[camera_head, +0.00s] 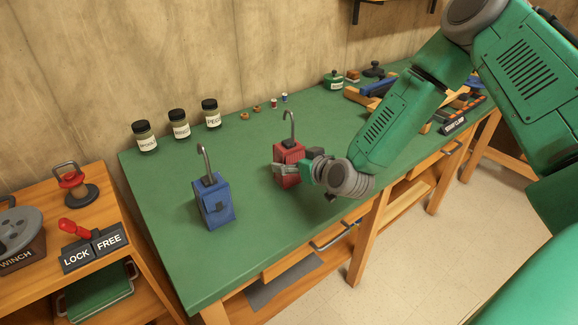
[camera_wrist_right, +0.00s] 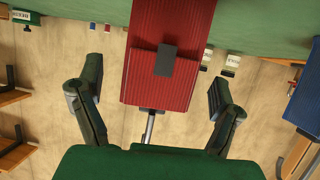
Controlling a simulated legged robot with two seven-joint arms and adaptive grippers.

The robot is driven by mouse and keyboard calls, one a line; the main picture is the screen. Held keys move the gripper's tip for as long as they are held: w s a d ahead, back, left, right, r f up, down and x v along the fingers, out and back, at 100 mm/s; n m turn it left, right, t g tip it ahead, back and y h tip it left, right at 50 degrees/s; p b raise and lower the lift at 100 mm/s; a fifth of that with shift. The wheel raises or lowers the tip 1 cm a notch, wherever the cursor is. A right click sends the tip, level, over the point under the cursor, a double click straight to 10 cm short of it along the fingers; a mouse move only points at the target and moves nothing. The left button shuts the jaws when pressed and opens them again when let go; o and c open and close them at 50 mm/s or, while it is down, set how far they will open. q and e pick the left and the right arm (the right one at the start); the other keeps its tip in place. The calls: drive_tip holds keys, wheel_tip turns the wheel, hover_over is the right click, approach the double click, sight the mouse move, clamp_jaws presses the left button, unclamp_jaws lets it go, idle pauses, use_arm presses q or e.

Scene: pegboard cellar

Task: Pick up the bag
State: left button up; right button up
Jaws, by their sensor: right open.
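A red bag (camera_head: 289,155) with a dark clasp and a grey hooked handle stands upright on the green bench top (camera_head: 262,215). A similar blue bag (camera_head: 214,204) stands to its left, nearer the front. My right gripper (camera_head: 298,164) is at the red bag and partly covers it. In the right wrist view, the red bag (camera_wrist_right: 168,60) lies between the two spread fingers of my right gripper (camera_wrist_right: 155,98), with gaps on both sides. The blue bag also shows at that view's right edge (camera_wrist_right: 305,100). My left gripper is not in view.
Several labelled jars (camera_head: 179,124) stand along the bench's back left. Small spools (camera_head: 272,103) and a green pot (camera_head: 334,80) stand further right. The bench between the blue bag and jars is clear.

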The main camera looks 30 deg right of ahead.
sight(289, 158)
drive_tip(key=x, duration=0.4)
drive_tip(key=shift+s+f, duration=0.15)
drive_tip(key=shift+f, duration=0.05)
drive_tip(key=shift+r, duration=0.1)
drive_tip(key=c, duration=1.4)
drive_tip(key=shift+r, duration=0.1)
